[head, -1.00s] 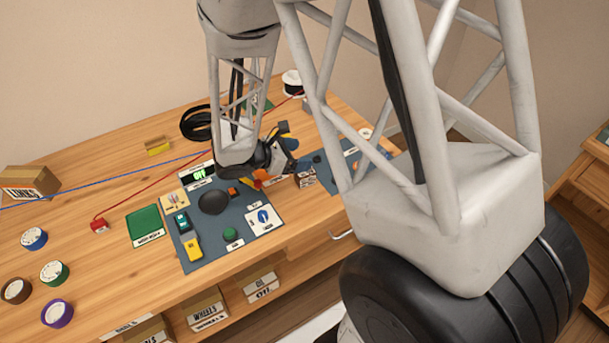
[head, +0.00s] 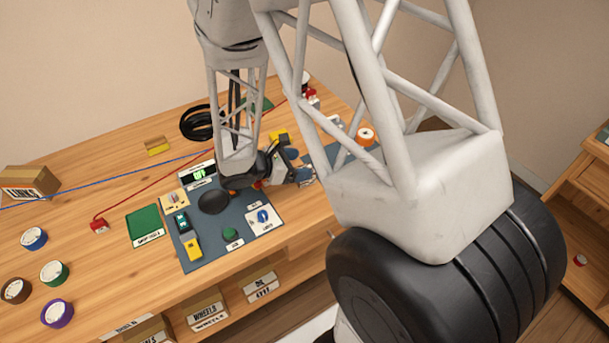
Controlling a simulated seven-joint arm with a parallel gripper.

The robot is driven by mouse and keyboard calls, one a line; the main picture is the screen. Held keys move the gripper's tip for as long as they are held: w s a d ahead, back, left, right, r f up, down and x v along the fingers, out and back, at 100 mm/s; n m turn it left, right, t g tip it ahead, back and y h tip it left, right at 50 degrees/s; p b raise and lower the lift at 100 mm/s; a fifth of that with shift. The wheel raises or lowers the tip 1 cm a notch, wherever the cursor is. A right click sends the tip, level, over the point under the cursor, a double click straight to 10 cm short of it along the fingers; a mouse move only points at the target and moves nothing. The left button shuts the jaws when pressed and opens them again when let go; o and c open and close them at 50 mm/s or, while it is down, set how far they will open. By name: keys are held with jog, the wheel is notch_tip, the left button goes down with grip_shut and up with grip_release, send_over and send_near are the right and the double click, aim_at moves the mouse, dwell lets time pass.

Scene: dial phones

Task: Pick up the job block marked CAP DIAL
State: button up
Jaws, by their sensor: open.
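My gripper (head: 299,165) hangs low over the right end of the grey-blue panel mat (head: 215,255), partly hidden by my own arm. Its blue-tipped jaws point right and are apart. A small brown and white labelled block showed just right of it earlier; that spot is now largely covered by the jaws, and I cannot tell if the block is between them. A teal block (head: 181,222) and a yellow block (head: 192,247) stand at the mat's left side. I cannot read CAP DIAL on any block.
Tape rolls (head: 53,272) sit at the left. An orange roll (head: 365,137) is beyond my arm. A black coil (head: 196,123) lies at the back.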

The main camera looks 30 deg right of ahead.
aim_at(312, 180)
notch_tip(312, 180, down, 3)
jog(key=shift+r, duration=0.15)
jog(key=shift+d+f, duration=0.25)
jog(key=shift+x, duration=1.25)
jog(key=shift+c, duration=0.4)
jog(key=c, duration=0.9)
